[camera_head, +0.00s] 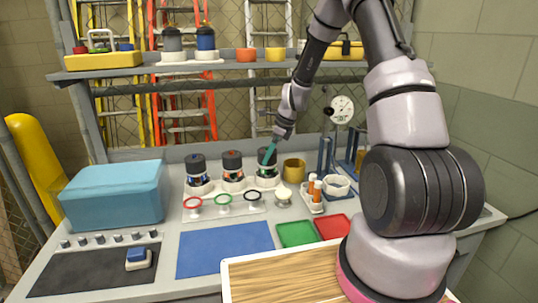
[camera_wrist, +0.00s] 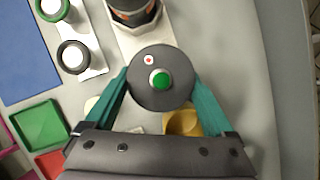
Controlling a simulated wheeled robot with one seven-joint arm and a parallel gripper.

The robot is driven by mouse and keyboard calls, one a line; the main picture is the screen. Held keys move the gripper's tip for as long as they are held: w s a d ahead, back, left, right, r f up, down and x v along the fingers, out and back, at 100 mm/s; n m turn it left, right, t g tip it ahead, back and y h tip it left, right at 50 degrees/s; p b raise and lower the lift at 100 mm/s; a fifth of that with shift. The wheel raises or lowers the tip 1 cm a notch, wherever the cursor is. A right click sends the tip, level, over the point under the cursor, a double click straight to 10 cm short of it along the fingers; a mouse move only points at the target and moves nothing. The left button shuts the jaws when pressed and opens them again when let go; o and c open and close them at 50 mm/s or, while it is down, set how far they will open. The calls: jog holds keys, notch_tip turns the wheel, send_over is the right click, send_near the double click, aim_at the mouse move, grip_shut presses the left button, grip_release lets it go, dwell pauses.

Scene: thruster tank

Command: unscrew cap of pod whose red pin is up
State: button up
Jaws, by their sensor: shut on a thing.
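Three dark-capped pods stand in a row on the bench: the left pod (camera_head: 196,168), the middle pod (camera_head: 232,164) and the right pod (camera_head: 268,171). My gripper (camera_head: 268,154) reaches down to the right pod. In the wrist view, my teal fingers (camera_wrist: 160,88) are shut on opposite sides of a round dark cap (camera_wrist: 142,92). The cap has a green centre (camera_wrist: 161,80) and a small red dot in a white ring. Its pod body is hidden below it. I cannot tell whether the cap has turned or lifted. The middle pod also shows at the top of the wrist view (camera_wrist: 135,14).
Red, green and black rings (camera_head: 251,195) lie in front of the pods. A brass cup (camera_head: 294,170) stands close to the right pod. The blue mat (camera_head: 225,250) is clear.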

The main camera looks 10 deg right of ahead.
aim_at(264, 151)
jog(key=n+g, duration=0.2)
jog(key=n, duration=0.3)
jog(key=shift+a+n, duration=0.1)
jog(key=shift+n, duration=0.3)
jog(key=shift+r, duration=2.7)
